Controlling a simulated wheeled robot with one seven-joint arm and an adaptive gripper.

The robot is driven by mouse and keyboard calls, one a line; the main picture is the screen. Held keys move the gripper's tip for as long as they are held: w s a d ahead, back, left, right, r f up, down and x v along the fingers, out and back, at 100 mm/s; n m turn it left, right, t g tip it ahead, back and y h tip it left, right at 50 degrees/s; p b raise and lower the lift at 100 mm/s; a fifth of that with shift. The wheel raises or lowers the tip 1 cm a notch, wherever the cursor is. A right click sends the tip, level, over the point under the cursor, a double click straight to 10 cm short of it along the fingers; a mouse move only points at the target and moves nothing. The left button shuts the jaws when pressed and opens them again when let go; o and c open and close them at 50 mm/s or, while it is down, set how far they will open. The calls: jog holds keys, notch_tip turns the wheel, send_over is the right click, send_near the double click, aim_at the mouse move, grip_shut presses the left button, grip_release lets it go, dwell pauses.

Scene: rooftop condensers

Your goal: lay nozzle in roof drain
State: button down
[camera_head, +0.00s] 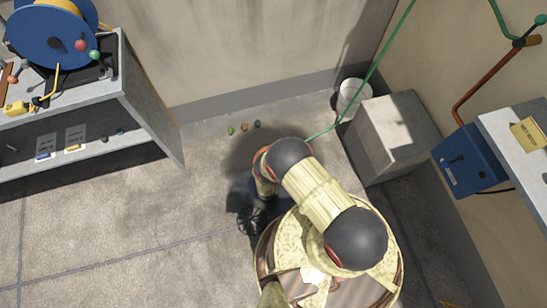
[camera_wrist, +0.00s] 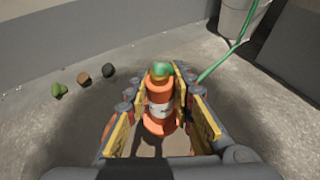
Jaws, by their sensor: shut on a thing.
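In the wrist view my gripper (camera_wrist: 161,80) is shut on an orange nozzle (camera_wrist: 159,122) with a pale label band and a green end. The nozzle lies between the yellow finger pads, its green end by the fingertips. A green hose (camera_wrist: 225,58) runs down from the upper right and passes out of sight by the right finger. In the head view my arm reaches over the floor and hides the nozzle. A dark latticed shape (camera_head: 251,219) shows below my wrist; I cannot tell whether it is the drain or part of my gripper. No drain is clear in the wrist view.
Small green, brown and dark lumps (camera_head: 244,127) lie on the floor near the wall. A white bucket (camera_head: 353,97) and a grey box (camera_head: 391,137) stand at right. A metal shelf (camera_head: 146,105) with a blue reel (camera_head: 50,35) is at left. The left floor is clear.

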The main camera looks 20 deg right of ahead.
jog(key=w+f, duration=0.1)
jog(key=f+b, duration=0.1)
jog(key=f, duration=0.1)
jog(key=w+a+f+b, duration=0.1)
jog(key=shift+w+a+f, duration=0.1)
jog(key=shift+w+f, duration=0.05)
jog(key=shift+w, duration=0.15)
jog(key=shift+w+a+f+b, duration=0.15)
jog(key=shift+f+b, duration=0.35)
jog(key=shift+f, duration=0.35)
jog(key=shift+w+f+b, duration=0.15)
jog(key=shift+f+b, duration=0.3)
jog(key=shift+f, duration=0.6)
jog(key=c, duration=1.6)
grip_release()
jog(key=shift+o, duration=0.3)
jog(key=shift+r, duration=0.15)
